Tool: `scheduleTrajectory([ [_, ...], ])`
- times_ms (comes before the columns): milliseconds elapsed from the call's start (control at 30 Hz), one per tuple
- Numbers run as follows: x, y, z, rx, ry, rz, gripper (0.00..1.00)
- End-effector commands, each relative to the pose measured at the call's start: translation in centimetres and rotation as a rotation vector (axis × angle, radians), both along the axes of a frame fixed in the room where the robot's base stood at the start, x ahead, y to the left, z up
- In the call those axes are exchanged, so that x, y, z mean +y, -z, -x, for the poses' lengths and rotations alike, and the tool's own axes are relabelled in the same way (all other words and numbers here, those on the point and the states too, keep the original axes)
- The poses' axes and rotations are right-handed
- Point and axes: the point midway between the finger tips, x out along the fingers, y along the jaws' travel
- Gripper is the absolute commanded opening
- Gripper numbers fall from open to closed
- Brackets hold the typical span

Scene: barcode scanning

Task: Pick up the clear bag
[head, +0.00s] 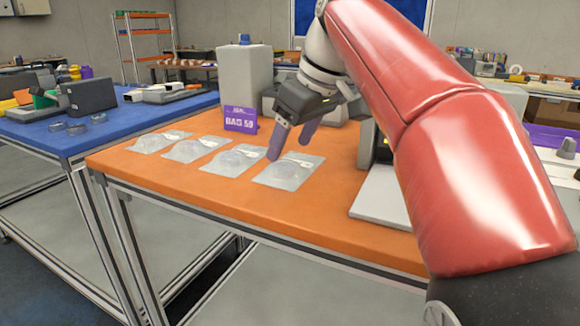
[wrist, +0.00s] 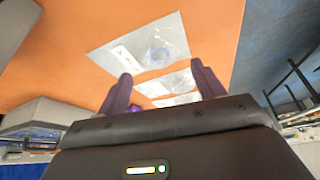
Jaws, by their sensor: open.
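Several clear bags lie flat in a row on the orange table (head: 170,185). The nearest clear bag (head: 290,172) is at the right end of the row, and another clear bag (head: 234,161) lies to its left. My gripper (head: 289,142) is open and empty, above the nearest bag and apart from it. In the wrist view my gripper (wrist: 160,85) shows two purple fingers spread apart, with a clear bag (wrist: 145,47) on the orange surface beyond them and more bags partly hidden behind the fingers.
A purple sign reading "BAG 50" (head: 240,119) stands behind the row. A tall grey box (head: 245,80) stands behind it. A device with a pale base (head: 382,197) stands right of the bags. A blue table (head: 35,138) is at the left. The front table strip is clear.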

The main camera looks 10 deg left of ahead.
Motion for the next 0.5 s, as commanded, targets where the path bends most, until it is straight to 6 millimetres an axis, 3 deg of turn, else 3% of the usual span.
scheduleTrajectory([
  [233,1.5,3.5,-0.8,0.001,-0.001,0.001,0.68],
  [500,1.7,4.1,-1.1,-0.002,0.001,0.000,0.68],
])
